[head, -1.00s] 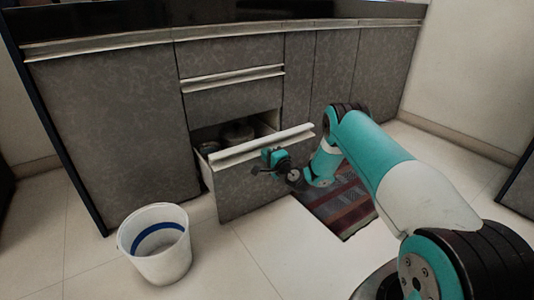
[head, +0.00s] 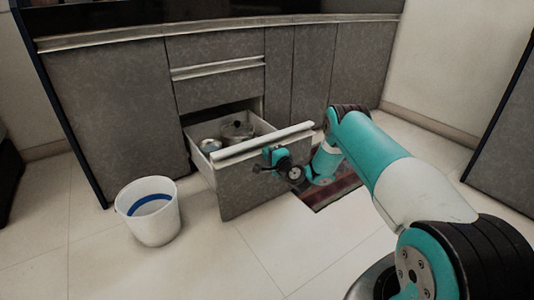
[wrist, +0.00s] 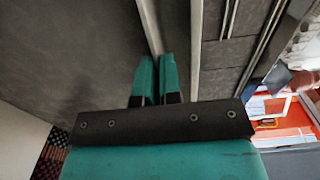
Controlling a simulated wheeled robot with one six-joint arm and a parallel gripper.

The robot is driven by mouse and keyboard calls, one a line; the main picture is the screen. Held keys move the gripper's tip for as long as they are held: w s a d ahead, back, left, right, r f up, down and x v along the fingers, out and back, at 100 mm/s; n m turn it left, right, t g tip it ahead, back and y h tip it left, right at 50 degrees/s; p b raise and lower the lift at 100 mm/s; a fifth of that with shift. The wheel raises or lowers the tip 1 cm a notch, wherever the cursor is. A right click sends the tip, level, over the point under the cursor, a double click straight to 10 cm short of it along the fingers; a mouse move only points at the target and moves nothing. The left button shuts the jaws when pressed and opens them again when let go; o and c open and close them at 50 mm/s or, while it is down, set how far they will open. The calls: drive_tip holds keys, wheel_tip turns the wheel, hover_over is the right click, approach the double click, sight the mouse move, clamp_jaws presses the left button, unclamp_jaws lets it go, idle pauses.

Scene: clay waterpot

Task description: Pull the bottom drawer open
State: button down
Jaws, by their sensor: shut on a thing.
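The bottom drawer (head: 246,187) of the grey cabinet stands well out from the cabinet front in the head view. A pot with a dark knob (head: 237,130) and another metal vessel (head: 210,145) show inside it. My gripper (head: 270,160) is at the drawer's pale handle rail (head: 232,151), near the middle of its length. In the wrist view, my gripper's two teal fingers (wrist: 157,75) are close together on the handle rail (wrist: 150,28). The fingertips partly hide the gripped spot.
A white bucket with a blue band (head: 148,212) stands on the floor left of the drawer. A striped mat (head: 330,188) lies right of the drawer, partly behind my arm. The tiled floor in front of the drawer is clear.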

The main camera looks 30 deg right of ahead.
drive_tip(key=shift+d, duration=0.2)
drive_tip(key=c, duration=1.3)
unclamp_jaws()
drive_tip(key=shift+a, duration=0.1)
drive_tip(key=s+p, duration=1.7)
drive_tip(key=p, duration=0.6)
drive_tip(key=shift+s+d, duration=0.2)
drive_tip(key=shift+d, duration=0.05)
